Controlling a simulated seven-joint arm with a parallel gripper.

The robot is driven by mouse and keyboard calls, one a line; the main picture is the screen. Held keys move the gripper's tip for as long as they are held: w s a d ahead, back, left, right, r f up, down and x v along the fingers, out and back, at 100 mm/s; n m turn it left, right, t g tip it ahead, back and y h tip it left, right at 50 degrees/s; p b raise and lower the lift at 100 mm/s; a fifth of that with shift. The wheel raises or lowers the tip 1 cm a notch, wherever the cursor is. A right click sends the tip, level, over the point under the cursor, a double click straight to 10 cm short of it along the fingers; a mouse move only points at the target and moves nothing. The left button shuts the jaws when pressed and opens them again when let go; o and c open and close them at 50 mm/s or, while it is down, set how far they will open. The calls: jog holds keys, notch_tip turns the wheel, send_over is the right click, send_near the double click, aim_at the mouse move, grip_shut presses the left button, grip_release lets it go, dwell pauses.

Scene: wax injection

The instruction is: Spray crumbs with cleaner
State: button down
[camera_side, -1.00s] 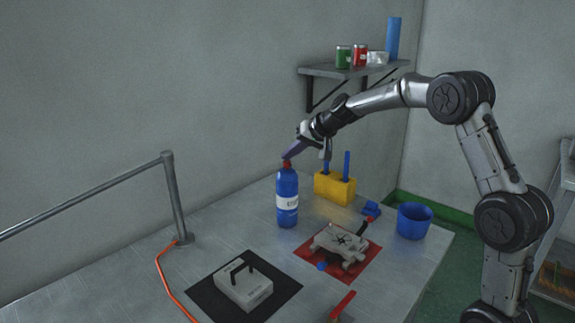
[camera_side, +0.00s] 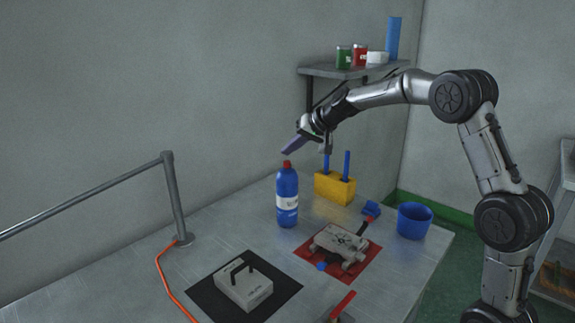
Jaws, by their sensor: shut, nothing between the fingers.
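A blue bottle (camera_side: 287,198) with a red cap and a white label stands upright on the metal table. My gripper (camera_side: 290,149) is shut and empty, a little above the bottle's cap and apart from it. A grey mould (camera_side: 340,242) with dark marks on top lies on a red mat (camera_side: 306,260). Crumbs are too small to tell for certain; the dark marks may be part of the mould.
A yellow block (camera_side: 334,188) with blue handles stands behind the bottle. A blue bucket (camera_side: 414,221) is at the right. A light box with a handle (camera_side: 244,287) sits on a black mat (camera_side: 206,296). A metal rail (camera_side: 175,200) and an orange cable (camera_side: 165,275) are at the left.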

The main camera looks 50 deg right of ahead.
jog(key=shift+r, duration=3)
dwell(0.4)
jog(key=shift+f, duration=3)
jog(key=shift+f, duration=0.1)
jog(key=shift+f, duration=0.3)
